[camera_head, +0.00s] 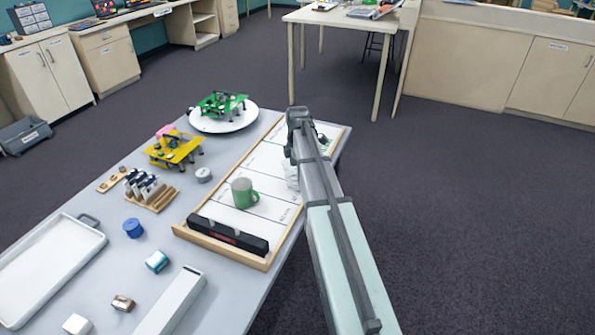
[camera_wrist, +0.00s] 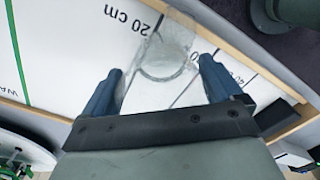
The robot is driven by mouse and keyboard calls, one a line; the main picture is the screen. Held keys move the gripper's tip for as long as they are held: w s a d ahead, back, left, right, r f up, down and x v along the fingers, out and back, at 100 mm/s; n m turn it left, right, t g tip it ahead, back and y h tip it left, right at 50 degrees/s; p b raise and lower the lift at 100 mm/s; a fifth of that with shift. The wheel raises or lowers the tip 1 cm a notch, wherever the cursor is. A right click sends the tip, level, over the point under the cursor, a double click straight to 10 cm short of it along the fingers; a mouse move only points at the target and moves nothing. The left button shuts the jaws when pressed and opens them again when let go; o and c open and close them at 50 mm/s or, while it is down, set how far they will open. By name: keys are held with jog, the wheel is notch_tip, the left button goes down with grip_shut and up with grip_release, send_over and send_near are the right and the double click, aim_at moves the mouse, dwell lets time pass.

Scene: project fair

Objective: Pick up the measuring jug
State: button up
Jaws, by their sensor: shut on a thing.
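The measuring jug is a clear, see-through vessel; in the wrist view the jug (camera_wrist: 168,45) sits between the two blue-grey fingers of my gripper (camera_wrist: 161,68). The fingers are shut on it, one on each side. In the head view only a pale sliver of the jug (camera_head: 291,176) shows left of my arm, over the right side of the white marked board (camera_head: 262,182). My arm hides the rest of it and most of the fingers. I cannot tell whether the jug touches the board.
A green mug (camera_head: 243,193) and a black bar (camera_head: 228,235) stand on the wood-rimmed board. A yellow model (camera_head: 174,148), a green model on a white disc (camera_head: 222,120), a blue spool (camera_head: 133,228) and a white tray (camera_head: 50,262) are to the left. Floor lies right of the table.

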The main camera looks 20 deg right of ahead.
jog(key=shift+r, duration=3.95)
jog(key=w+a+f+n, duration=0.1)
jog(key=w+a+f, duration=0.1)
jog(key=w, duration=1)
jog(key=shift+a+f, duration=0.2)
jog(key=shift+f, duration=2.9)
jog(key=shift+f, duration=0.45)
jog(key=o, duration=1)
jog(key=shift+c, duration=0.2)
notch_tip(320, 180, up, 14)
